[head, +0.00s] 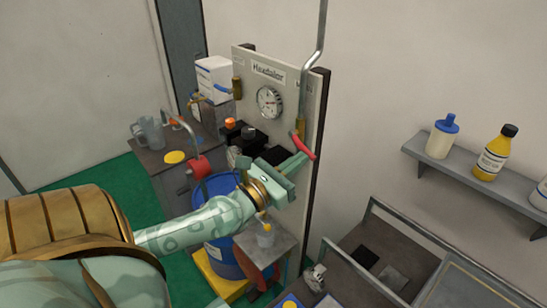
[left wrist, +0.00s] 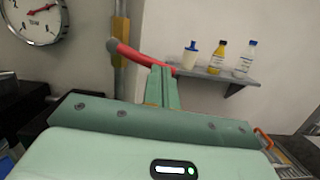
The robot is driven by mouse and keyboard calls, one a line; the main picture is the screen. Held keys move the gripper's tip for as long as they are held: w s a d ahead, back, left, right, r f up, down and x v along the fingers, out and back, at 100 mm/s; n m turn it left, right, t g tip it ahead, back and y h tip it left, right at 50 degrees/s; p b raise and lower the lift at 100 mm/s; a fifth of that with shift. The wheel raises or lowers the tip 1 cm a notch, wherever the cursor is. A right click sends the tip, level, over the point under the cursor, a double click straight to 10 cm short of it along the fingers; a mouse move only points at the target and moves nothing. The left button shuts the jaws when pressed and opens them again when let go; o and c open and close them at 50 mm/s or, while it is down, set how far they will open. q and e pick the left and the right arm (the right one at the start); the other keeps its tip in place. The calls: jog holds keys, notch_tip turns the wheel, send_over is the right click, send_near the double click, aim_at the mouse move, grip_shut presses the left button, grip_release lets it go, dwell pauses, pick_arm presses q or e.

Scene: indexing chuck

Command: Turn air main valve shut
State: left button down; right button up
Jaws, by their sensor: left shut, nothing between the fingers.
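The air main valve is a brass body on the vertical pipe at the panel's right edge, with a red lever (head: 303,146) that slopes down to the right. In the left wrist view the red lever (left wrist: 140,57) runs from a grey pivot beside the brass body (left wrist: 120,40) down to the right, behind my fingertips. My left gripper (head: 301,160) is shut and empty, its fingertips at the lever's lower end. In the left wrist view the fingers (left wrist: 160,80) overlap that end; I cannot tell whether they touch it. My right gripper is not in view.
A panel with a dial gauge (head: 269,102) stands behind the arm. A blue drum (head: 222,252) stands below my arm. A wall shelf (head: 460,174) with bottles is at right. The wall between panel and shelf is clear.

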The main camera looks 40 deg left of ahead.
pick_arm(q)
jog(key=shift+d+r+n, duration=0.1)
jog(key=shift+r+n, duration=0.15)
jog(key=shift+n, duration=0.35)
dwell(1.9)
dwell(0.7)
